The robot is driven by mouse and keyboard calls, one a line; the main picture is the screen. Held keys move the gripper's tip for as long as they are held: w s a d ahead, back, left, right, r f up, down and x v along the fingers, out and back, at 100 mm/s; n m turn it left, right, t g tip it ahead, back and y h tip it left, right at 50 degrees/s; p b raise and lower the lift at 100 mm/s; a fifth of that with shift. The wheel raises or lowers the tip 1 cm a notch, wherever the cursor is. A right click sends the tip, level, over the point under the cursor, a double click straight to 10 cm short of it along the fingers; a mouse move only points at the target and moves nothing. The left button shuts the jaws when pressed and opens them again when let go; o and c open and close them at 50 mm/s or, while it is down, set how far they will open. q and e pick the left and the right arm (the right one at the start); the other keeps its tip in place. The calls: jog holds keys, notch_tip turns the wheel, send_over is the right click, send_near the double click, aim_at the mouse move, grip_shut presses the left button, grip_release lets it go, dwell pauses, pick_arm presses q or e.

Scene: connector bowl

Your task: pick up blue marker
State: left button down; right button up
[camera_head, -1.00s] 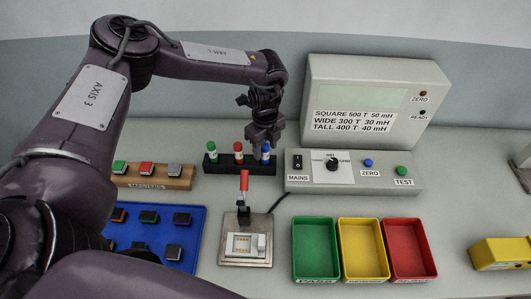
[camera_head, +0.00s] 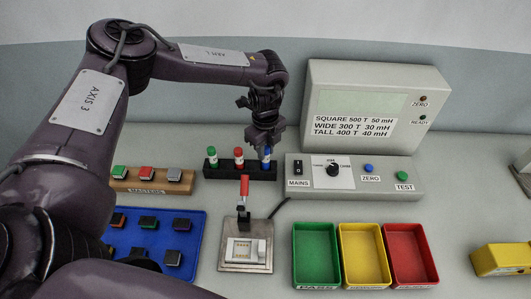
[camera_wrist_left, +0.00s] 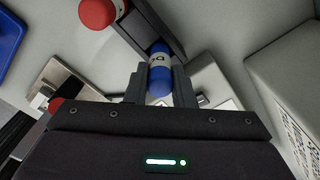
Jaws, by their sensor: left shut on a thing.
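The blue marker (camera_head: 266,159) stands upright at the right end of the black rack (camera_head: 226,173), beside a red marker (camera_head: 238,158) and a green marker (camera_head: 212,158). My left gripper (camera_head: 266,146) comes down over the blue marker from above. In the left wrist view the blue marker (camera_wrist_left: 159,80) sits between the two fingers of the left gripper (camera_wrist_left: 160,88), which is shut on it. Its lower end is at the rack; I cannot tell whether it is lifted at all. My right gripper is not in view.
A grey meter (camera_head: 365,110) stands close to the right of the rack. A metal fixture with a red handle (camera_head: 244,187) is in front. Green (camera_head: 297,280), yellow (camera_head: 346,278) and red bins (camera_head: 393,275) stand front right. A blue tray (camera_head: 205,235) lies left.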

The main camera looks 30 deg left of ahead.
pick_arm(q)
notch_tip(320, 180, up, 9)
jog(key=shift+w+b, duration=0.1)
jog(key=shift+b, duration=1.15)
notch_tip(320, 180, up, 10)
jog(key=shift+p, duration=0.4)
